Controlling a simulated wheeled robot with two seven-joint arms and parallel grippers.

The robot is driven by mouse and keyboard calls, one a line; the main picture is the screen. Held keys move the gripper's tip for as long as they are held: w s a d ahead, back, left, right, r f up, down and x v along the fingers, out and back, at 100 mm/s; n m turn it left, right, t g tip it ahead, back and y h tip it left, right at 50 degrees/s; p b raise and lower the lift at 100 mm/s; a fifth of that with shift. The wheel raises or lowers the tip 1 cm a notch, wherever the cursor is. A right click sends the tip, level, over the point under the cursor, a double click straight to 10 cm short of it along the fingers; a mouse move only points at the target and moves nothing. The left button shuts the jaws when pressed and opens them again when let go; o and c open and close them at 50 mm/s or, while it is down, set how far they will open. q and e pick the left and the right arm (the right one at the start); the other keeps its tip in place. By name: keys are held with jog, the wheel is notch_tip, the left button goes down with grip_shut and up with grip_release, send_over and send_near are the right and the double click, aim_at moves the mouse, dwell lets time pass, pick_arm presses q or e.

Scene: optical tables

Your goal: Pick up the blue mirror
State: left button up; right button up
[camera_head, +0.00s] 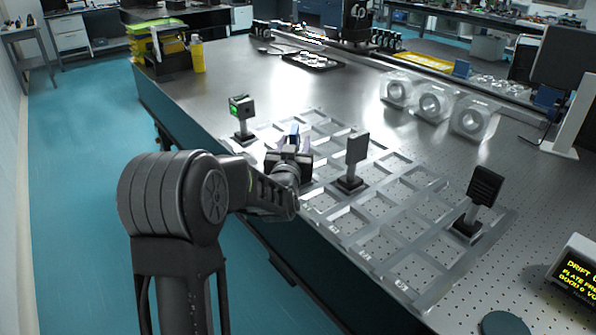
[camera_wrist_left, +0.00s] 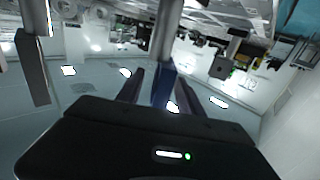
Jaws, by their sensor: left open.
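The blue mirror (camera_head: 295,130) shows in the head view as a small blue patch just beyond my left gripper (camera_head: 291,142), which hides most of it. In the left wrist view the blue mirror (camera_wrist_left: 162,88) sits on a grey post, between the two dark fingers of my left gripper (camera_wrist_left: 160,88). The fingers are open, one on each side of it, with a gap visible. I cannot tell whether either finger touches it. My right gripper is in neither view.
A metal grid frame (camera_head: 394,214) lies on the optical table (camera_head: 300,85). On it stand a green-faced mount (camera_head: 242,106), a grey plate on a post (camera_head: 357,148) and a dark ribbed block (camera_head: 485,187). Clear ring-shaped blocks (camera_head: 434,104) stand farther back.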

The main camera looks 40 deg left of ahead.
pick_arm(q)
jog(key=shift+c, duration=0.5)
grip_shut()
dwell(1.2)
jog(key=shift+r, duration=0.1)
